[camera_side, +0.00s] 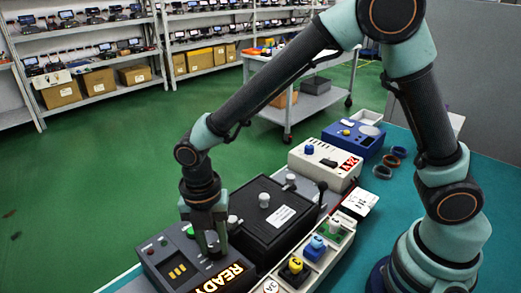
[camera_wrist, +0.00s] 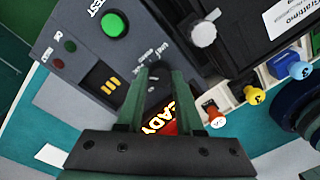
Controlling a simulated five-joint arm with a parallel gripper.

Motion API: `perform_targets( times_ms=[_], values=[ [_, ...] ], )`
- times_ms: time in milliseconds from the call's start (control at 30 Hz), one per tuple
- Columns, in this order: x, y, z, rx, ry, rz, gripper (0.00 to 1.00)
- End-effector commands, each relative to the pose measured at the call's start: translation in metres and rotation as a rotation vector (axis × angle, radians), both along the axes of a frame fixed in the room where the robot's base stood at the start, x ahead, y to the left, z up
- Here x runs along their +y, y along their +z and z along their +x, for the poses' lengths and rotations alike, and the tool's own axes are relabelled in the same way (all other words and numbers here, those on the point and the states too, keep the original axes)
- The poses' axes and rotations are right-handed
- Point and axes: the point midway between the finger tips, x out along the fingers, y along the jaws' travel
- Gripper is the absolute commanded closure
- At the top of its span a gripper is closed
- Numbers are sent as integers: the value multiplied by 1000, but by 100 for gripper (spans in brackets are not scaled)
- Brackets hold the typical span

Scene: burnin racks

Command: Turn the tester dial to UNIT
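The tester (camera_side: 175,262) is a dark grey box at the lower left of the side view, with a lit READY display (camera_side: 222,279). In the wrist view it shows a green TEST button (camera_wrist: 116,24), a READY display (camera_wrist: 160,118) and small lettering around the dial. The dial (camera_wrist: 159,70) is dark and lies between my fingertips. My gripper (camera_side: 211,243) points down over the tester; in the wrist view its fingers (camera_wrist: 158,82) stand apart, one on each side of the dial. I cannot tell whether they touch it. The dial's pointer and setting are hidden.
A black box (camera_side: 273,215) with a grey knob (camera_side: 264,200) stands right beside the tester. A white unit (camera_side: 325,163) and a blue unit (camera_side: 353,138) stand farther back.

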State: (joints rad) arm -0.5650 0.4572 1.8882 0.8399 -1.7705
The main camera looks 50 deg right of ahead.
Motion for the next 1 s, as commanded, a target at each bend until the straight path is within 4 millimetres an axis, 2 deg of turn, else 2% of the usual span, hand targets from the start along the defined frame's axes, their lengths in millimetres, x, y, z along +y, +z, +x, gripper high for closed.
perform_targets(
  times_ms=[467,1000],
  values=[
    [0,1,0,0,-83,-4,100],
    [-1,1,1,-13,-545,-20,100]
  ],
)
